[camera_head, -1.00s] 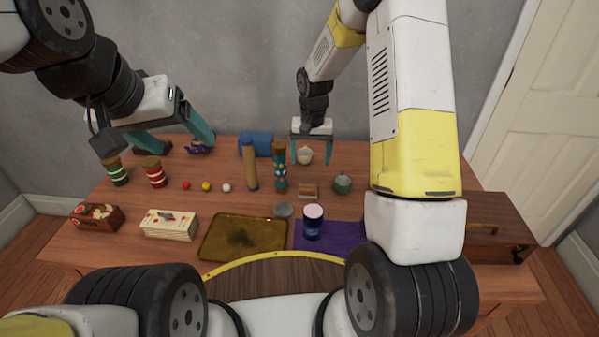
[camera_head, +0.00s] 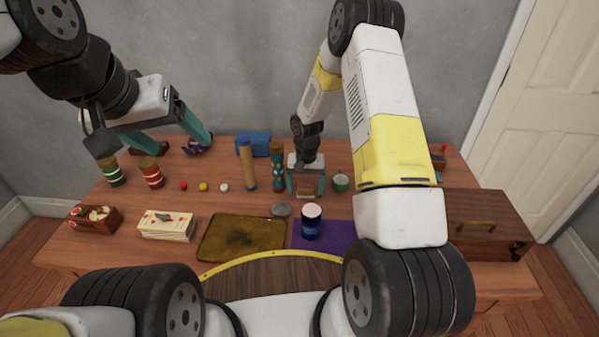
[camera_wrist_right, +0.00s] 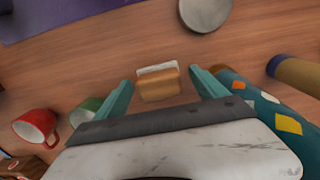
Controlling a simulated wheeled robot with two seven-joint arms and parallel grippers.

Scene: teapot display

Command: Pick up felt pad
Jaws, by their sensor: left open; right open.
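The felt pad (camera_head: 306,193) appears to be the small tan block with a pale layer along one side, lying on the table. In the right wrist view the block (camera_wrist_right: 158,86) sits between the two teal fingers, with gaps on both sides. My right gripper (camera_head: 306,186) is open above and around it, and I see no contact.
A patterned cylinder (camera_wrist_right: 262,112) stands close beside one right finger. A green cup (camera_head: 341,182) is close on the other side. A wooden box (camera_head: 488,210) is at right.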

